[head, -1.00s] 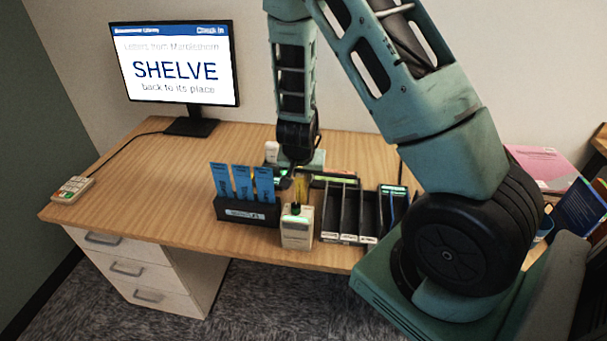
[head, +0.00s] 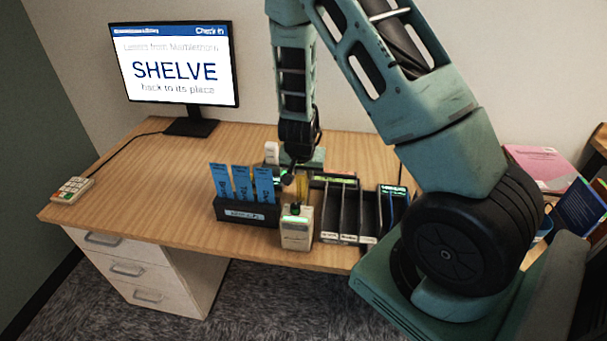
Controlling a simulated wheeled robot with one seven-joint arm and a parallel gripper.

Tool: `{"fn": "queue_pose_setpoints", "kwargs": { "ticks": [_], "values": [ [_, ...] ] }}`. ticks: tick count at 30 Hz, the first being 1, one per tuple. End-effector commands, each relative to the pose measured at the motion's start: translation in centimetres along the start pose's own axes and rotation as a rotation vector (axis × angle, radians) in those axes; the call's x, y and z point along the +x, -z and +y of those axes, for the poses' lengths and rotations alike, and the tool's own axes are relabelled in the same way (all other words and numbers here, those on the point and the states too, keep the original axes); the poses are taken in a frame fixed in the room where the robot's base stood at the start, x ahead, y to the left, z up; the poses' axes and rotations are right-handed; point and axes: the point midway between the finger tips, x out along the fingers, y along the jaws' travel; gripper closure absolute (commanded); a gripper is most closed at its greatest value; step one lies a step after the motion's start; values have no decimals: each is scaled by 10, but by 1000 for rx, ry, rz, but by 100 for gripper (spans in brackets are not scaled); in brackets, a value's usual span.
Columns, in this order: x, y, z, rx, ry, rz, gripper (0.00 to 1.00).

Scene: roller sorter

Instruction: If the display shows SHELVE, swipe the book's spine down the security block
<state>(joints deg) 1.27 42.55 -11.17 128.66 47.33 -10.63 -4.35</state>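The display (head: 175,65) reads SHELVE, back to its place. A narrow yellow upright thing, perhaps the book (head: 303,186), shows just below my gripper (head: 291,174). A beige block with a green light, which looks like the security block (head: 297,231), stands at the front of the desk. The yellow thing appears directly behind or above the block's top; I cannot tell whether they touch. My gripper points down there, its fingers small and dark, so their opening and any hold on the yellow thing are unclear.
A black holder (head: 245,212) with blue cards stands left of the block. Black slotted bins (head: 350,222) stand close on its right. A keypad (head: 73,189) lies at the desk's far left. The desk's left middle is clear.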

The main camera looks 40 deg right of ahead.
Motion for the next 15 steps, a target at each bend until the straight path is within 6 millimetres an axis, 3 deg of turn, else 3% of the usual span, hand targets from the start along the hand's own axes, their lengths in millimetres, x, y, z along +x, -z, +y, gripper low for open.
{"fn": "queue_pose_setpoints", "kwargs": {
  "ticks": [15],
  "values": [
    [-39, 17, 0, 1, 0, 1, 100]
  ]
}}
